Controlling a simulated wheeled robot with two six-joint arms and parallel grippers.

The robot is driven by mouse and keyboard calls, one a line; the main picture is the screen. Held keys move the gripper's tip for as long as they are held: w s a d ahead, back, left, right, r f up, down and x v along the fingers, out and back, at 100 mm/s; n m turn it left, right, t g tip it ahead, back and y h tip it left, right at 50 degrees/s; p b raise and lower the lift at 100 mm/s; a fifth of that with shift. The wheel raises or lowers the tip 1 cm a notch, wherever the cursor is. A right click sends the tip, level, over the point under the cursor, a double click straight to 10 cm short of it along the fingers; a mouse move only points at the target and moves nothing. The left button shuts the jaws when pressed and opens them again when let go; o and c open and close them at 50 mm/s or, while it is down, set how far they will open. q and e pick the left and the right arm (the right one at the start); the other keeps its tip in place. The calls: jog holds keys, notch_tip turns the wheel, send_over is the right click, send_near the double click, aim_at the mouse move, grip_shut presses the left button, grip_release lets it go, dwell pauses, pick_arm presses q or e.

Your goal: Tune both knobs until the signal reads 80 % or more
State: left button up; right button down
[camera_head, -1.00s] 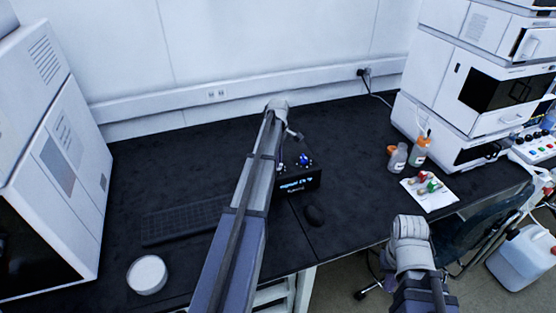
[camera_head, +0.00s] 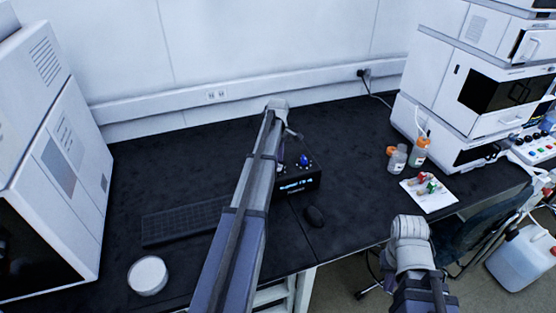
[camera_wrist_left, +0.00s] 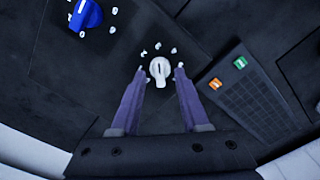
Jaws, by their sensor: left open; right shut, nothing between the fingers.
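A black box (camera_head: 306,184) with a lit display stands on the dark bench; the display's reading is too small to make out. A blue knob (camera_head: 304,160) is on its top, and in the left wrist view the blue knob (camera_wrist_left: 85,15) is at the upper left. A white knob (camera_wrist_left: 159,68) is between the fingertips of my open left gripper (camera_wrist_left: 159,74), with a gap on each side. In the head view my left arm hides the white knob and the left fingers. My right gripper is not visible; only my right arm shows at the lower right.
A keyboard (camera_head: 185,221) lies left of the box and a mouse (camera_head: 314,216) in front of it. A white round container (camera_head: 147,275) is at the front left. Bottles (camera_head: 397,158) and a paper with vials (camera_head: 430,192) are to the right. A chair (camera_head: 470,235) stands by the bench.

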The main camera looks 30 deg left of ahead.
pick_arm(q)
notch_tip(320, 180, up, 7)
jog(key=p, duration=0.6)
jog(key=shift+r+p, duration=0.15)
jog(key=shift+p, duration=0.25)
jog(key=s+d+m, duration=0.6)
jog(key=d, duration=0.6)
jog(key=s+d+m, duration=0.5)
jog(key=s+d, duration=0.1)
jog(key=d, duration=0.7)
jog(key=s+d+m+y, duration=0.1)
jog(key=s+d+m, duration=1)
jog(key=s, duration=0.4)
jog(key=shift+s+d+m, duration=0.3)
jog(key=shift+s+d, duration=0.05)
jog(key=shift+d, duration=0.25)
